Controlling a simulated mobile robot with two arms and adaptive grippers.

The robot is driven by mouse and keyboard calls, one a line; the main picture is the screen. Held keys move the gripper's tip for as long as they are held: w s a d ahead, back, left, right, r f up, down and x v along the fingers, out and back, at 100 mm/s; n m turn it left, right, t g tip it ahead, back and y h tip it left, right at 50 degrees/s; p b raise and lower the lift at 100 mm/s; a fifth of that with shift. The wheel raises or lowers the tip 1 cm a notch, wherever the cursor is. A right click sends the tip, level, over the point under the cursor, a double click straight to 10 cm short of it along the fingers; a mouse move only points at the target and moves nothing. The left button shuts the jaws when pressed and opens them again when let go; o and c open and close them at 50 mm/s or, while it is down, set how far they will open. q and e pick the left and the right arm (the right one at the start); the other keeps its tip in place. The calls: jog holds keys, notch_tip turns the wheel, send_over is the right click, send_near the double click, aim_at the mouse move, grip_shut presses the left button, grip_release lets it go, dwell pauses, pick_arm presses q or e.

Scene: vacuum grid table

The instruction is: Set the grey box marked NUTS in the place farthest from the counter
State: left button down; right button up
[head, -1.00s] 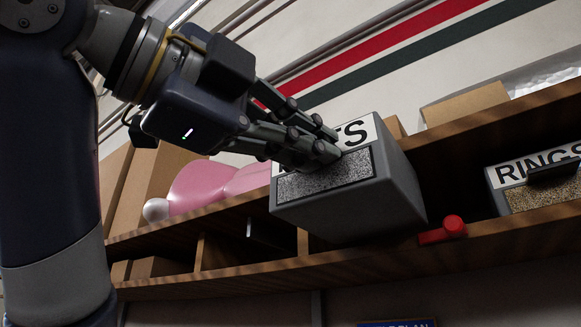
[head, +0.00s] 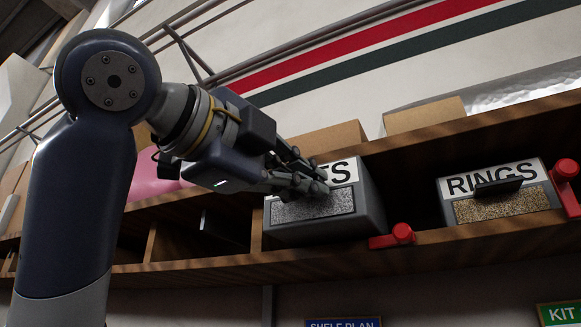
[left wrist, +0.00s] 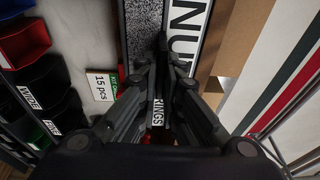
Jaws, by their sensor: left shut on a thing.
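The grey box marked NUTS (head: 372,212) is at a bay of the wooden shelf (head: 470,243) in the head view, left of the RINGS box (head: 502,208). Its label is partly covered by my fingers. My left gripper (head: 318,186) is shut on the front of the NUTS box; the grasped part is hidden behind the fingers. In the left wrist view the NUTS box (left wrist: 150,18) shows close at the top, between the fingertips (left wrist: 165,62). I cannot tell whether its base rests on the shelf board. My right gripper is not in view.
Red clips (head: 394,237) stand on the shelf's front edge, one close to the lower right of the NUTS box. Dividers (head: 152,243) and open bays lie to the left. Cardboard boxes (head: 425,116) stand on top. Black and red bins (left wrist: 22,42) show in the wrist view.

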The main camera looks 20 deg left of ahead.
aim_at(332, 236)
pick_arm(q)
jog(key=x, duration=0.2)
jog(key=a+p+x, duration=0.1)
jog(key=x, duration=0.2)
jog(key=shift+a+p+x, duration=0.2)
jog(key=shift+p+x, duration=0.15)
jog(key=shift+x, duration=0.4)
jog(key=shift+a+p+x, duration=0.15)
jog(key=shift+p+x, duration=0.15)
jog(key=shift+x, duration=0.5)
jog(key=shift+a+p+x, duration=0.2)
jog(key=shift+p+x, duration=0.15)
jog(key=shift+x, duration=0.4)
jog(key=shift+w+f, duration=0.15)
jog(key=shift+w, duration=0.7)
jog(key=shift+f, duration=0.1)
jog(key=c, duration=1.7)
grip_release()
jog(key=shift+s+d, duration=0.1)
jog(key=shift+f, duration=0.1)
